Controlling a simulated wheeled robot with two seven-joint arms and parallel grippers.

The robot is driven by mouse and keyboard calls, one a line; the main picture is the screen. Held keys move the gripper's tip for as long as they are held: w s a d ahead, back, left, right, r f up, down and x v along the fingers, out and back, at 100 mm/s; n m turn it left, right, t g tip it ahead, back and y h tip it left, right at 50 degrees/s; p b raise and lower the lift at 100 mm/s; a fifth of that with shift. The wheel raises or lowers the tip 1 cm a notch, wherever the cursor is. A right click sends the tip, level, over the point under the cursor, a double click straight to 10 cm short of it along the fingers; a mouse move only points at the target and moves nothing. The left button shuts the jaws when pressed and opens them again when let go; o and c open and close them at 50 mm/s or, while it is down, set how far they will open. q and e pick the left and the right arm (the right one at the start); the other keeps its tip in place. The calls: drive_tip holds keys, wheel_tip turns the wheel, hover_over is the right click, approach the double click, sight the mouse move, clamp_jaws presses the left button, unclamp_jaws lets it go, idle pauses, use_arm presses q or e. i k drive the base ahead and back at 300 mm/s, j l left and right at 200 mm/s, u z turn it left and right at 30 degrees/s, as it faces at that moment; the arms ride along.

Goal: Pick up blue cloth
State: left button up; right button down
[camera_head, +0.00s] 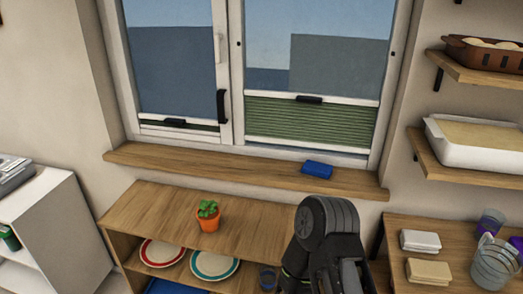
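A small folded blue cloth (317,169) lies on the wooden window sill, towards its right end. Nothing touches it from above. A dark, rounded part of one of my arms rises from the bottom edge, below and slightly right of the cloth, and is apart from it. I see no gripper fingertips on that arm. My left gripper is not in view.
A potted plant (208,216) stands on the wooden shelf unit below the sill. Plates (214,265) and a blue glass (267,277) sit inside it. A table at right holds folded cloths (420,241) and a glass pitcher (494,264). The sill (230,168) is otherwise clear.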

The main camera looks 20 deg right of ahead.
sight(312, 168)
drive_tip(key=z, duration=1.25)
drive_tip(key=k+u, duration=0.2)
drive_tip(key=u, duration=0.3)
